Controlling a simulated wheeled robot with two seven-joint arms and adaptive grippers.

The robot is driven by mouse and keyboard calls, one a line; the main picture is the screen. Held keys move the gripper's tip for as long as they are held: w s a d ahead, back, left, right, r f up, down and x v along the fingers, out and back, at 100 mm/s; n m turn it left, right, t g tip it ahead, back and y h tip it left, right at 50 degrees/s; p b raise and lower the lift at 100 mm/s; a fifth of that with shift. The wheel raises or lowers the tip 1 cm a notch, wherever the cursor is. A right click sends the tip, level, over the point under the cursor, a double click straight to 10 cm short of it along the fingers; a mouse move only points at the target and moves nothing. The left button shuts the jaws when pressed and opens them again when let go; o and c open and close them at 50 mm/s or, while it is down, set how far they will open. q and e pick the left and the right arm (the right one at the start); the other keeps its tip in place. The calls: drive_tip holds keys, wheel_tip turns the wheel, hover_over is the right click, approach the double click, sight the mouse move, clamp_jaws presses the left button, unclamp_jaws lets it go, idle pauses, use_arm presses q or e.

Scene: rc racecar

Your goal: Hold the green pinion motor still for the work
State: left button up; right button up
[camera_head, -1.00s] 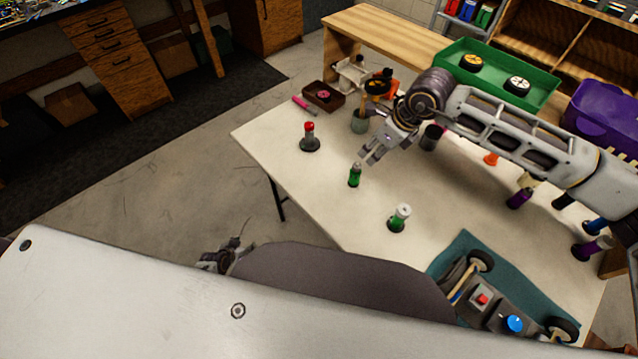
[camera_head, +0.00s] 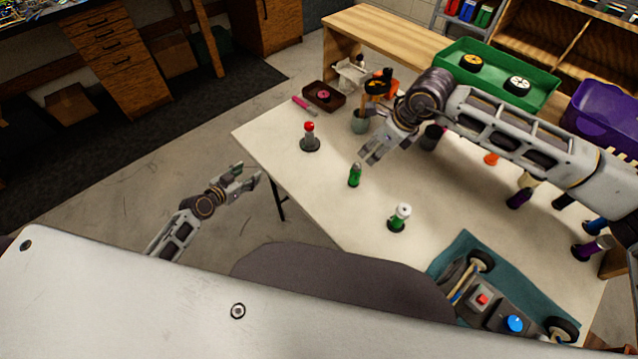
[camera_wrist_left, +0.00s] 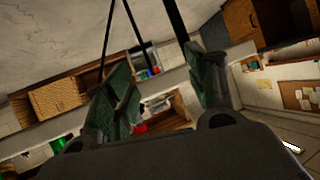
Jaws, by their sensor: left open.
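Two green upright parts stand on the white table: a small one with a dark green top (camera_head: 355,175), and a green one with a white top on a dark base (camera_head: 400,218). I cannot tell which is the green pinion motor. My left gripper (camera_head: 243,182) is open and empty, off the table's left edge and apart from both. Its spread fingers also show in the left wrist view (camera_wrist_left: 165,88). My right gripper (camera_head: 370,152) is over the table just above the small green part. The gap between its fingertips is unclear.
A red-topped part (camera_head: 309,138) stands near the table's left corner. A brown tray (camera_head: 323,97) and a cup (camera_head: 360,122) sit behind. A car chassis lies on a teal mat (camera_head: 463,243) at front right. The table's front left is clear.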

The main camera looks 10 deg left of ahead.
use_arm(q)
drive_tip(key=w+d+r+m+t+h, duration=0.1)
drive_tip(key=d+r+h, duration=0.1)
drive_tip(key=d+r, duration=0.45)
drive_tip(key=s+d+h, duration=0.1)
drive_tip(key=d, duration=0.2)
drive_tip(key=d+r+m+g+h, duration=0.1)
drive_tip(key=d, duration=0.2)
drive_tip(key=s+d+r+m+g+h, duration=0.1)
drive_tip(key=d, duration=0.3)
drive_tip(key=shift+s+r, duration=0.2)
drive_tip(key=shift+s, duration=0.1)
drive_tip(key=m+g+h, duration=0.2)
approach(350, 177)
drive_tip(key=shift+v, duration=1.15)
drive_tip(key=shift+r, duration=0.2)
drive_tip(key=shift+w+d+f, duration=0.1)
drive_tip(key=shift+w+d, duration=0.05)
drive_tip(key=shift+w, duration=0.05)
drive_tip(key=shift+x, duration=6.7)
drive_tip(key=shift+s+d, duration=0.1)
